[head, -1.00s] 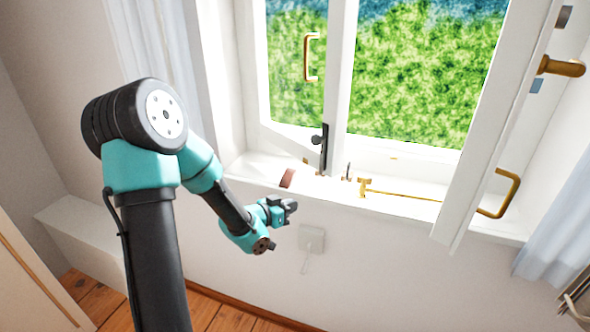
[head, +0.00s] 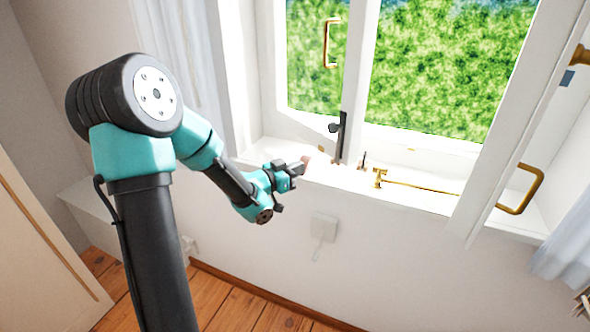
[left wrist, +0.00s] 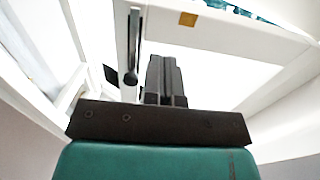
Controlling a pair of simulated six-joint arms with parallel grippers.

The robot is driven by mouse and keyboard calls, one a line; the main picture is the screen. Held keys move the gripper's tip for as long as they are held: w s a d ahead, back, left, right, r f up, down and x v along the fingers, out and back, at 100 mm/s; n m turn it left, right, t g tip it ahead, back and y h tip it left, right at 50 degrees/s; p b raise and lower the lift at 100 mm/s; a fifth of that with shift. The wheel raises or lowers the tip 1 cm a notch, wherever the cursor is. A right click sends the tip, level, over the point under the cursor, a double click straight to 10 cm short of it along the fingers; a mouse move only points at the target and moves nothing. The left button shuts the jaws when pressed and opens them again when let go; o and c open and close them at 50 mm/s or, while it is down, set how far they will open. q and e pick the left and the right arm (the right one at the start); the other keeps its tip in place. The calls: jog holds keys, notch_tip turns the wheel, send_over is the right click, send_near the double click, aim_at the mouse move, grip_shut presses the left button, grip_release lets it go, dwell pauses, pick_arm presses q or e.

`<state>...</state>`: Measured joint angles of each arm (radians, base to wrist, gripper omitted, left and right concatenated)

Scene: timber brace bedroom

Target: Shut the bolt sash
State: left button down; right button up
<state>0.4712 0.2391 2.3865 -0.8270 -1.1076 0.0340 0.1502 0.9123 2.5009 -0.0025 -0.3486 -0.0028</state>
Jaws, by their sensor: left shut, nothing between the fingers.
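The left sash (head: 354,70) has a white frame, a brass pull handle (head: 327,43) and a black bolt (head: 340,138) low on its inner edge. I cannot tell whether this sash sits fully in the frame. The bolt also shows in the left wrist view (left wrist: 132,48). The right sash (head: 512,118) stands swung open into the room, with a brass pull handle (head: 535,190). My left gripper (head: 300,168) is shut and empty at the front of the sill, left of and below the bolt, apart from it. Its fingers show in the left wrist view (left wrist: 164,78). My right gripper is out of view.
The sill (head: 420,194) carries a brass stay (head: 425,187), a small dark peg (head: 363,158) and a reddish-brown item (head: 306,160) partly hidden behind my left gripper. A wall socket (head: 323,227) is below. Curtains hang at the left (head: 183,60) and right (head: 572,240).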

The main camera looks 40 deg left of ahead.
aim_at(331, 154)
pick_arm(q)
jog(key=x, duration=1.1)
